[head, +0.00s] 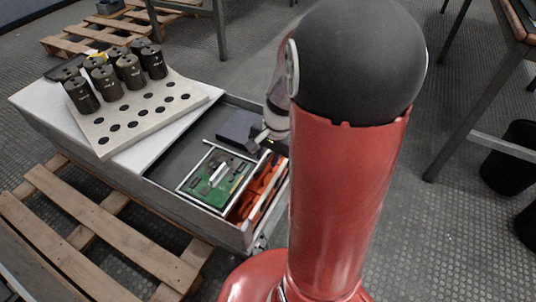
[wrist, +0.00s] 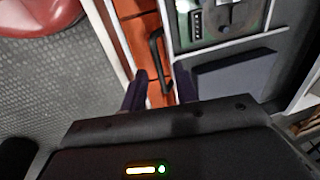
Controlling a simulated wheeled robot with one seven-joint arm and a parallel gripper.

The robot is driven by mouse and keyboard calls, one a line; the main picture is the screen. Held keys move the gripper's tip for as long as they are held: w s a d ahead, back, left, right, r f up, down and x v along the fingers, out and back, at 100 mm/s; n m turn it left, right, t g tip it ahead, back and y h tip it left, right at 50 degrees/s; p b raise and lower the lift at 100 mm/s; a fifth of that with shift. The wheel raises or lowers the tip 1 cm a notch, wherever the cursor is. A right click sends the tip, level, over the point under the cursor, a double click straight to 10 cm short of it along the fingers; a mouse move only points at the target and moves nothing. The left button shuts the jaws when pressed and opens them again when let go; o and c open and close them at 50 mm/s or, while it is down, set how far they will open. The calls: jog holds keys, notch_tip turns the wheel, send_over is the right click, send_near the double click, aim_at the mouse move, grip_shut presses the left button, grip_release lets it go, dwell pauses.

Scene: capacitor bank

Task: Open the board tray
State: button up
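The board tray (head: 222,210) is a grey drawer that stands out from under a white-topped unit. A green circuit board (head: 217,178) lies in it inside a pale frame, and the board also shows in the wrist view (wrist: 222,20). An orange strip (head: 262,182) runs along the drawer's front end. In the wrist view a black bar handle (wrist: 155,58) lies over the orange strip. My gripper (wrist: 162,90) is open, with one dark finger on each side of the handle's near end. I cannot tell whether they touch it. In the head view my arm partly hides my gripper (head: 258,140).
A pale block with holes (head: 140,118) and several dark capacitors (head: 105,80) sit on the unit's white top (head: 40,100). Wooden pallets (head: 85,230) lie at the left. A table (head: 490,80) and black bins (head: 510,160) stand at the right. The floor between is clear.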

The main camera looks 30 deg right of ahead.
notch_tip(320, 180, up, 7)
jog(key=s+p, duration=0.1)
jog(key=shift+d+r+p, duration=0.2)
jog(key=shift+d+p, duration=0.1)
jog(key=shift+d, duration=0.1)
jog(key=s+a+r+n+t+h+p, duration=0.1)
jog(key=s+a+r+n+t+p, duration=0.2)
jog(key=s+a+r+n, duration=0.8)
notch_tip(320, 180, up, 4)
jog(key=shift+s+f+t+p, duration=0.2)
jog(key=shift+s+t+p, duration=0.25)
jog(key=shift+p, duration=0.35)
